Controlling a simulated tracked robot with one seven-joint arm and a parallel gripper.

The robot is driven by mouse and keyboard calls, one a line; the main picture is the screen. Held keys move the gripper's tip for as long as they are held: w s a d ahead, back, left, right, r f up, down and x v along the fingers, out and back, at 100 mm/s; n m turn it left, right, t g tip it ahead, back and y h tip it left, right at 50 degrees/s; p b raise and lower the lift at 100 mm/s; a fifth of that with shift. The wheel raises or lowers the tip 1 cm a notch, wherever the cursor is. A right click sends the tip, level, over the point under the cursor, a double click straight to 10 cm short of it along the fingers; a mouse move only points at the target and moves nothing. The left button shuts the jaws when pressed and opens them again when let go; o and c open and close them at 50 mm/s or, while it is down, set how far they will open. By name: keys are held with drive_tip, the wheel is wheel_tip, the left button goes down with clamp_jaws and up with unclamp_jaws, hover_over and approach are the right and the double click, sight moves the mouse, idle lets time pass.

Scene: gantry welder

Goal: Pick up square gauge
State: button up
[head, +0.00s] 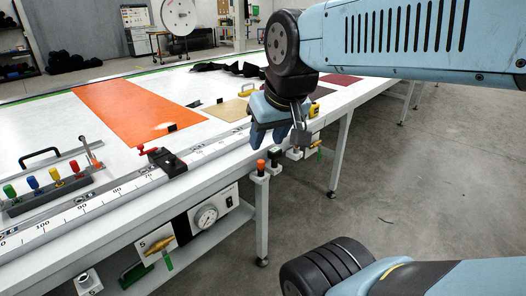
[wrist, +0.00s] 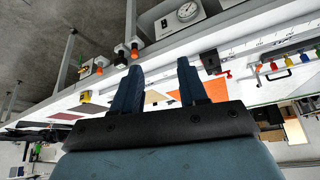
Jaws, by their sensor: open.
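My gripper (head: 268,136) is open and empty, with its blue fingers pointing down over the near long edge of the white table. In the wrist view its two fingers (wrist: 160,66) stand apart with nothing between them. I cannot pick out with certainty which thing is the square gauge.
The white table (head: 60,110) carries a long ruler rail (head: 125,186), an orange sheet (head: 130,110), a tan sheet (head: 228,110) and a rack of coloured-handled tools (head: 50,190). Orange-topped (head: 261,165) and black-topped posts stand at its edge. Floor on the right is clear.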

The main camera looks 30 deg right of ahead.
drive_tip(key=shift+o, duration=0.2)
drive_tip(key=shift+o, duration=0.8)
drive_tip(key=shift+w, duration=0.15)
drive_tip(key=o, duration=0.6)
drive_tip(key=w+d+f+t+h, duration=0.2)
drive_tip(key=w+d, duration=0.7)
drive_tip(key=w, duration=0.4)
drive_tip(key=shift+d+f+h, duration=0.25)
drive_tip(key=shift+h, duration=0.15)
drive_tip(key=n+t+y, duration=0.4)
drive_tip(key=n+t, duration=0.1)
hover_over(279, 153)
drive_tip(key=s+d, duration=0.2)
drive_tip(key=s, duration=0.3)
wheel_tip(279, 153, down, 19)
drive_tip(key=s+d+f+m+t+y, duration=0.1)
drive_tip(key=s+d+f+t+y, duration=0.1)
drive_tip(key=s+f+t+y, duration=0.35)
drive_tip(key=shift+g+h, duration=0.25)
drive_tip(key=shift+g, duration=0.3)
drive_tip(key=shift+a+f+x, duration=0.1)
drive_tip(key=shift+f+x, duration=0.15)
drive_tip(key=shift+x, duration=1.95)
drive_tip(key=shift+a+f+x, duration=0.1)
drive_tip(key=shift+f+x, duration=0.1)
drive_tip(key=shift+x, duration=2)
drive_tip(key=shift+f+x, duration=0.25)
drive_tip(key=shift+x, duration=1.9)
